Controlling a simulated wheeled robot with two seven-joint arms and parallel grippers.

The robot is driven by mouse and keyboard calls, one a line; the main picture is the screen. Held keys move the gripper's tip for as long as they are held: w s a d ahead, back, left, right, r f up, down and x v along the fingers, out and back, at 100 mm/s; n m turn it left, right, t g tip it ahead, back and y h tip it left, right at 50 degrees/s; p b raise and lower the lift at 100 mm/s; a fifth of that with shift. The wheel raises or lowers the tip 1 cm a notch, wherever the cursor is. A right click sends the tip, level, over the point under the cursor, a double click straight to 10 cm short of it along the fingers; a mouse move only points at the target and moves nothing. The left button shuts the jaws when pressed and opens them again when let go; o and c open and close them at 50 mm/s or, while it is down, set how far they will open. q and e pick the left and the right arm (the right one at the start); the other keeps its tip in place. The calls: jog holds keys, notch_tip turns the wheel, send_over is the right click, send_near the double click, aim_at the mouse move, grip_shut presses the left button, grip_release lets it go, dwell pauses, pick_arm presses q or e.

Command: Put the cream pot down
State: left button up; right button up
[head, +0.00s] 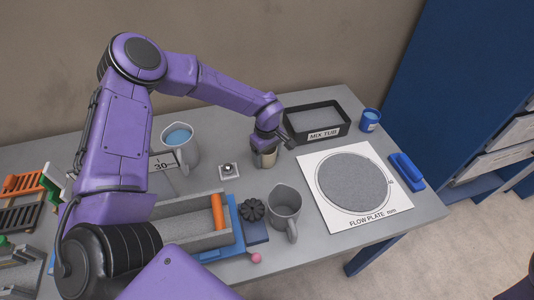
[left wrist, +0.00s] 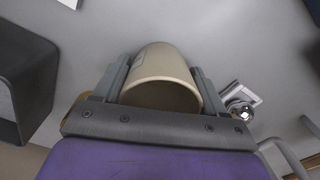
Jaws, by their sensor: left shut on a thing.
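The cream pot (head: 264,159) is upright under my left gripper (head: 266,147), at the back of the grey table, left of the black mix tub. In the left wrist view, the cream pot (left wrist: 162,66) sits between the two grey fingers of my left gripper (left wrist: 160,82), which is shut on it. Its round rim faces the camera, and the inside is dark. In the head view the gripper hides its upper part. I cannot tell whether its base touches the table. My right gripper is not in view.
The mix tub (head: 318,134) stands close on the right. A small silver-topped block (head: 229,170) lies to the left, beside a jug of blue liquid (head: 180,147). A grey empty jug (head: 285,207) and the flow plate (head: 330,215) are nearer the front.

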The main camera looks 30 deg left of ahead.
pick_arm(q)
jog(key=shift+f, duration=0.15)
jog(key=o, duration=1.3)
jog(key=shift+r, duration=0.2)
notch_tip(320, 180, up, 12)
jog(key=shift+r+b, duration=0.1)
jog(key=shift+b, duration=0.75)
jog(key=shift+r+p, duration=4.6)
jog(key=shift+r, duration=2.35)
